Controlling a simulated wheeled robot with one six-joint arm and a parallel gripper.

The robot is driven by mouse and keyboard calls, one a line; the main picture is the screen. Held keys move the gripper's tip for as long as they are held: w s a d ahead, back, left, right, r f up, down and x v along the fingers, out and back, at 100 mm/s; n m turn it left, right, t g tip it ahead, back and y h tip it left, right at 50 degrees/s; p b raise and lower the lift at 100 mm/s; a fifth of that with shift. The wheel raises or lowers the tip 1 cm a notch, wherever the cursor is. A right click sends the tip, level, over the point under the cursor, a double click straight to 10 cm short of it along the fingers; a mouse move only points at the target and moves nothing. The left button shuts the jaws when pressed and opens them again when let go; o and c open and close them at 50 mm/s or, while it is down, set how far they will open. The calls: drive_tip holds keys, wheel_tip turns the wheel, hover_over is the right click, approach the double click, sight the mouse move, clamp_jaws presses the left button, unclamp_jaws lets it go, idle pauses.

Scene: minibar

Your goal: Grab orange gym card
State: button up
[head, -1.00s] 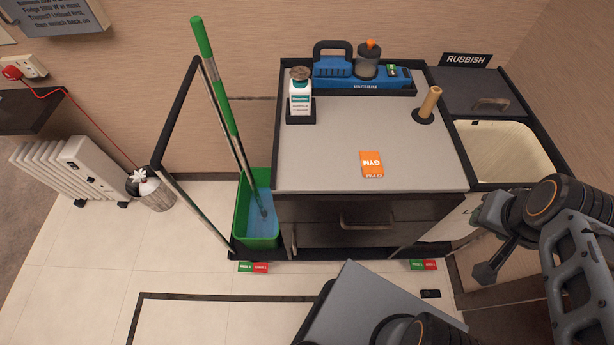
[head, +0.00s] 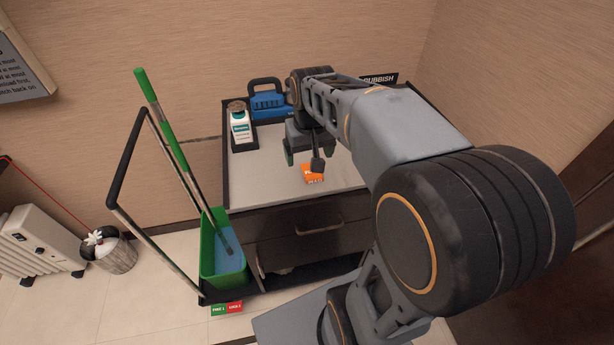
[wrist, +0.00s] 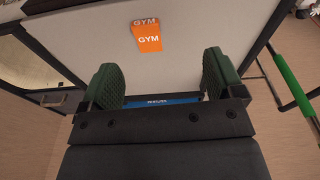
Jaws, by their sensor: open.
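The orange gym card (head: 313,175) lies on the grey top of the cart (head: 262,179), near its front edge.
A white bottle (head: 240,127) stands in a black holder at the back left of the cart top. A green bucket with a mop (head: 222,266) stands left of the cart. My arm hides the cart's right side.

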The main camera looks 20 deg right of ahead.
drive_tip(key=w+d+f+g, duration=0.1)
drive_tip(key=w+d+f, duration=0.1)
drive_tip(key=w+d, duration=0.25)
drive_tip(key=m, duration=0.1)
hover_over(314, 176)
wheel_tip(314, 176, down, 6)
drive_tip(key=shift+f, duration=0.2)
drive_tip(key=shift+f+p, duration=0.55)
drive_tip(key=shift+f, duration=2.65)
drive_tip(key=shift+c, duration=0.3)
drive_tip(key=c, duration=0.9)
drive_tip(key=shift+r, duration=0.15)
drive_tip(key=shift+c, duration=0.2)
